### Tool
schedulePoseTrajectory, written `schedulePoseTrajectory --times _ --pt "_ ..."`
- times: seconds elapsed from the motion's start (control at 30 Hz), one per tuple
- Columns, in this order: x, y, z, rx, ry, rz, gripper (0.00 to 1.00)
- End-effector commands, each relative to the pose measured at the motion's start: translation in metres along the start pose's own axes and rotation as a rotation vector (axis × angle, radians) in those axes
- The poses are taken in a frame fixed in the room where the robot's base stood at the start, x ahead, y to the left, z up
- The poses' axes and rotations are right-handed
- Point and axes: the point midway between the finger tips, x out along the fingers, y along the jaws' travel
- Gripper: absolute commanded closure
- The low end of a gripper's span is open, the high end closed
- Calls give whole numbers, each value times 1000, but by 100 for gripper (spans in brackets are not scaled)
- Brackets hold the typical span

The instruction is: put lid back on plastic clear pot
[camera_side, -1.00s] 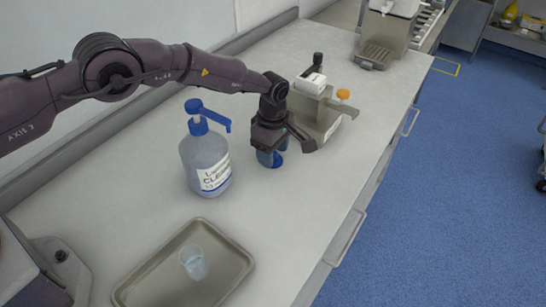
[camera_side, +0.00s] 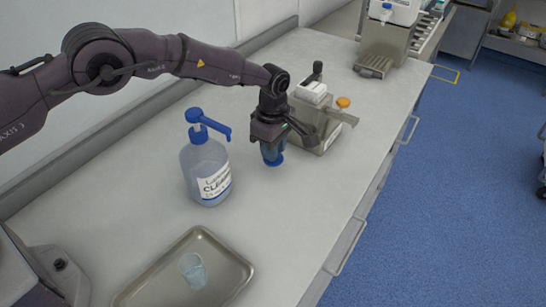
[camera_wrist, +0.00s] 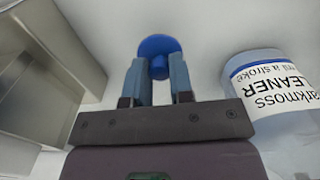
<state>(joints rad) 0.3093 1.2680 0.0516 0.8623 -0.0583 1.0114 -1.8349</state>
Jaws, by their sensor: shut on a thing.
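A blue lid (camera_side: 274,160) with a round disc and a knob is in my gripper (camera_side: 270,152), right of the cleaner bottle. In the wrist view the blue lid (camera_wrist: 160,46) shows between the two fingertips (camera_wrist: 160,68), which are shut on its knob. In the side view the lid is at or just above the counter; I cannot tell the exact gap. The clear plastic pot (camera_side: 193,271) stands open in the metal tray (camera_side: 238,272) at the front left, well away from my gripper.
A cleaner pump bottle (camera_side: 206,172) stands between my gripper and the tray, also at right in the wrist view (camera_wrist: 272,92). A metal device (camera_side: 322,120) with an orange knob stands close behind my gripper. The counter (camera_side: 290,215) in front is clear.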

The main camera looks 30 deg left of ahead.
Motion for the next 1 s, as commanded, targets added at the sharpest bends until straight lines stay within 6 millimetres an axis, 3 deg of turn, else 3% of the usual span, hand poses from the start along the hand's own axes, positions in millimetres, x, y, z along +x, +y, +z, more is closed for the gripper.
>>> schedulePoseTrajectory --times 0.1,0.33,0.57,0.77,1.0 --pt "-27 1 0 1 -1 4 100" --pt "-61 -1 5 10 0 2 100" --pt "-100 -8 37 65 -1 2 100" --pt "-130 -51 73 162 0 0 100" --pt "-145 -124 97 338 -1 0 100"
